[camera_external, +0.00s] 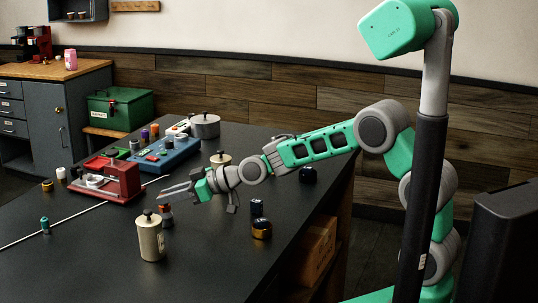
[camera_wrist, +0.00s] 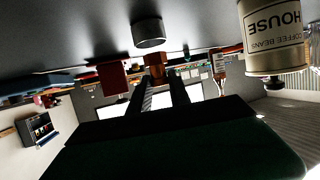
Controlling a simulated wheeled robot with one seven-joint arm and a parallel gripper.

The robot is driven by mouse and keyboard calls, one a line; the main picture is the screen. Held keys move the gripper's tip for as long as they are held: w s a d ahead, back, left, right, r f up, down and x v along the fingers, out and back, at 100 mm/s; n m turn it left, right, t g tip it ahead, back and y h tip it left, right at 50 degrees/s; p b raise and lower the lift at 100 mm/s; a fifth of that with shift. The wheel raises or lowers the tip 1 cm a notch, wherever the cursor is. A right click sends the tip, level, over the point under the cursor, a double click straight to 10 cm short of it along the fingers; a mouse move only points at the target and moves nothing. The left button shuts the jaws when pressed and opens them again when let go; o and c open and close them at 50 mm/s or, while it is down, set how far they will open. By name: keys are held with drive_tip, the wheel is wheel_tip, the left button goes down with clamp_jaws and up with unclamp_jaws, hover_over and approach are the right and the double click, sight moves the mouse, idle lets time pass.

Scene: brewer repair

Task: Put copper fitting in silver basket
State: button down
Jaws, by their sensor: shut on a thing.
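My gripper (camera_external: 166,198) reaches left over the dark table, low beside the cream canister. In the wrist view, which is upside down, its dark fingers (camera_wrist: 160,85) are shut on a copper-brown piece (camera_wrist: 155,72), apparently the copper fitting. That piece is too small to make out in the external view. A short silver cylinder (camera_wrist: 148,33) with a dark end shows near the fingertips in the wrist view; I cannot tell whether it is the silver basket. A pale silvery round piece (camera_external: 94,181) sits at the red machine (camera_external: 118,182), left of my gripper.
A blue device (camera_external: 165,155) and grey lidded pot (camera_external: 205,126) are farther back. A thin rod (camera_external: 75,218) lies at left. The near left table is mostly clear.

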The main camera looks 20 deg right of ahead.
sight(168, 205)
drive_tip(key=f, duration=0.1)
drive_tip(key=f+p, duration=0.1)
drive_tip(key=f, duration=0.1)
drive_tip(key=shift+w+a+f, duration=0.15)
drive_tip(key=shift+w+f, duration=0.05)
drive_tip(key=shift+f, duration=0.1)
drive_tip(key=shift+f, duration=0.1)
drive_tip(key=shift+f+b, duration=0.15)
drive_tip(key=shift+b, duration=0.2)
drive_tip(key=c, duration=1.2)
unclamp_jaws()
